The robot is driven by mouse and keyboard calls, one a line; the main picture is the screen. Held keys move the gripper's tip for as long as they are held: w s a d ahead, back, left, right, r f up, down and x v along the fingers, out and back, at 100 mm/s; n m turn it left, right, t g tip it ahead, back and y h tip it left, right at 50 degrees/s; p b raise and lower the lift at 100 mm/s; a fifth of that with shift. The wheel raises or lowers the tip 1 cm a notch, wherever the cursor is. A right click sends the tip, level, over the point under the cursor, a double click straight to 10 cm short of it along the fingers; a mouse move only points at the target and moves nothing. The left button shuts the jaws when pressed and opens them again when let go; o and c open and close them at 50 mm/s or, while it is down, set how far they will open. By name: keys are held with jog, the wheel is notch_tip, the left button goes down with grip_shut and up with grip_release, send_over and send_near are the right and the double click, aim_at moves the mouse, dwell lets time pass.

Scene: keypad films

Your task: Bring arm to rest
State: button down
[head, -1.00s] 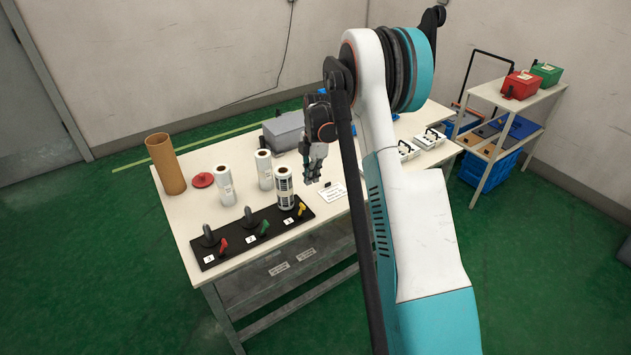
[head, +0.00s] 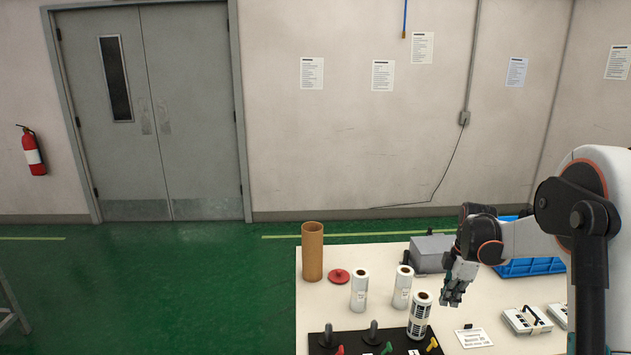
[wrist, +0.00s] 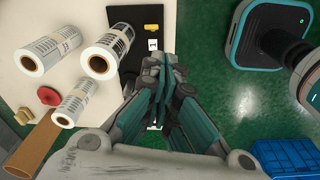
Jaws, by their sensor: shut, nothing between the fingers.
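My gripper (head: 453,291) is in the right part of the head view, above the table and just right of the printed film roll (head: 420,314). Its fingers are shut and empty, pointing down. In the wrist view my gripper (wrist: 160,80) fills the middle, with its fingers together beside the black board (wrist: 140,22). My arm (head: 530,238) comes in from the right edge of the head view and is bent at the elbow. Nothing hangs from the gripper.
The table (head: 325,305) holds two more white rolls (head: 359,289), a cardboard tube (head: 312,251), a red disc (head: 339,275), a grey box (head: 431,253), a blue crate (head: 530,266) and keypad boxes (head: 527,320). Black board pegs (head: 373,332) stand near the gripper. Green floor (head: 170,290) left is clear.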

jog(key=s+a+r+m+t, duration=0.1)
jog(key=s+a+r+m, duration=0.6)
jog(key=s+a+r, duration=0.5)
jog(key=s+a+r+m+t, duration=0.1)
jog(key=s+a+m+t, duration=0.1)
jog(key=s, duration=0.7)
jog(key=s+a+r+m+t, duration=0.1)
jog(key=s+a+m+t, duration=0.2)
jog(key=s+m, duration=0.3)
jog(key=shift+s+a+m+t+h, duration=0.3)
jog(key=shift+s+a+t, duration=0.1)
jog(key=shift+s, duration=1.4)
jog(key=c, duration=2.4)
grip_release()
